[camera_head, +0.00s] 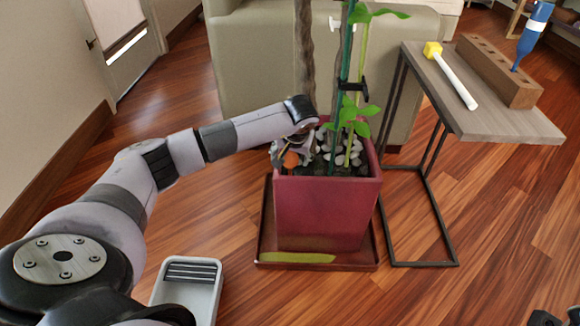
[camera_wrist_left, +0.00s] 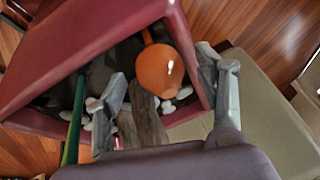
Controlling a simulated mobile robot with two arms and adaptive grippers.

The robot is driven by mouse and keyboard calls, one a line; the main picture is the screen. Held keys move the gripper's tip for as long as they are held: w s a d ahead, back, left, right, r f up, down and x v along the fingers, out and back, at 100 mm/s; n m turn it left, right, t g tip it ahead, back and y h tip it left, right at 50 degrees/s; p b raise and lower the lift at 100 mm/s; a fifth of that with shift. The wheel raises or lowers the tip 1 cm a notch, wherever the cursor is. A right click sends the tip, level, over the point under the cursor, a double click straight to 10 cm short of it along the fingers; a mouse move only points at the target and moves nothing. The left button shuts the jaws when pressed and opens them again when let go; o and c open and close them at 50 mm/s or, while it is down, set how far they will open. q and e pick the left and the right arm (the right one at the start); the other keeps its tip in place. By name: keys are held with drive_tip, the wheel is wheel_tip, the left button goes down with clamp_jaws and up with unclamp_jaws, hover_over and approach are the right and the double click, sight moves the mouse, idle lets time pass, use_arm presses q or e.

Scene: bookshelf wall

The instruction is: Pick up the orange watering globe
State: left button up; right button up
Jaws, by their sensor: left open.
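The orange watering globe (camera_head: 291,159) sits at the left inside corner of the red square planter (camera_head: 322,210). In the left wrist view the globe (camera_wrist_left: 165,70) shows as a round orange bulb with a thin stem going toward the soil. My left gripper (camera_wrist_left: 168,95) is open, with one finger on each side of the view. The globe is between and slightly beyond the fingertips, and I see no grip on it. In the head view my left gripper (camera_head: 292,148) is at the planter's left rim and partly hides the globe. My right gripper is not clearly seen.
A plant with a green stake (camera_head: 345,60) and a trunk (camera_head: 304,50) rise from the planter. White pebbles cover the soil. A side table (camera_head: 520,128) at right holds a brick, a yellow-headed mallet and a blue tool. A sofa (camera_head: 250,60) stands behind.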

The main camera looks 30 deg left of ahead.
sight(290, 173)
use_arm(q)
drive_tip(key=x, duration=0.2)
drive_tip(key=shift+a+f+b, duration=0.1)
drive_tip(key=shift+f+b, duration=0.2)
drive_tip(key=shift+r, duration=0.1)
drive_tip(key=shift+c, duration=0.3)
drive_tip(key=c, duration=1.2)
